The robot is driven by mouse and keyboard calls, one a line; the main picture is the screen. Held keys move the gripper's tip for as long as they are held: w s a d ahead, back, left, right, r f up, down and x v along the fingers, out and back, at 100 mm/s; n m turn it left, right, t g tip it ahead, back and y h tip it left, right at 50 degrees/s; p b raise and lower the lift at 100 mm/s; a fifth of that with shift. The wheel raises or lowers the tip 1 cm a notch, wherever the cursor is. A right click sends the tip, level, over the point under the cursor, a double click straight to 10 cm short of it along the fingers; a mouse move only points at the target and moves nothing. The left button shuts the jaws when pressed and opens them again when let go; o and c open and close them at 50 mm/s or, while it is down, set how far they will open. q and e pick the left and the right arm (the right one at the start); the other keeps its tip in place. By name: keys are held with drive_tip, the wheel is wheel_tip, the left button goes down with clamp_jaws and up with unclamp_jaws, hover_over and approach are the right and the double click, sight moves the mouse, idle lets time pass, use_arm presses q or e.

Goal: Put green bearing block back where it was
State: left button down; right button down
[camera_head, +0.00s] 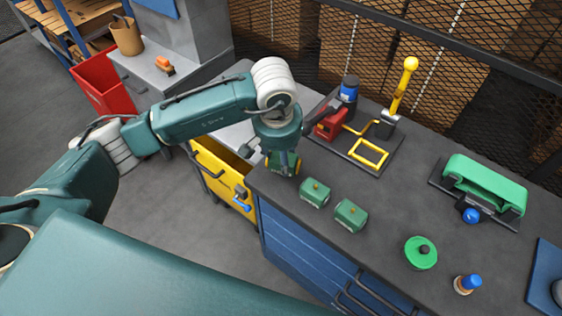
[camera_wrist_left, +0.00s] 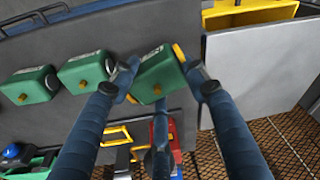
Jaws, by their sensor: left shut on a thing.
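My left gripper (camera_head: 284,166) is shut on a green bearing block (camera_wrist_left: 158,75) near the left end of the dark worktop, by the corner above the yellow cart. In the left wrist view the block sits between the two fingers (camera_wrist_left: 163,80), slightly tilted against the row. Two similar green blocks, a middle one (camera_head: 314,193) and a right one (camera_head: 351,215), stand in line beside it on the worktop (camera_head: 385,225). They also show in the left wrist view (camera_wrist_left: 83,70). I cannot tell whether the held block touches the worktop. My right gripper is not in view.
A red and yellow fixture (camera_head: 332,124) with a blue-capped part stands just behind the gripper. A green round lid (camera_head: 421,253), a blue-capped bottle (camera_head: 467,284) and a green clamp-like device (camera_head: 485,184) are further right. The yellow cart (camera_head: 222,172) adjoins the worktop's left edge.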

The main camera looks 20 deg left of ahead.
use_arm(q)
wheel_tip(320, 180, down, 3)
drive_tip(key=shift+p, duration=0.5)
drive_tip(key=shift+f, duration=0.2)
drive_tip(key=shift+f, duration=0.1)
drive_tip(key=c, duration=0.9)
unclamp_jaws()
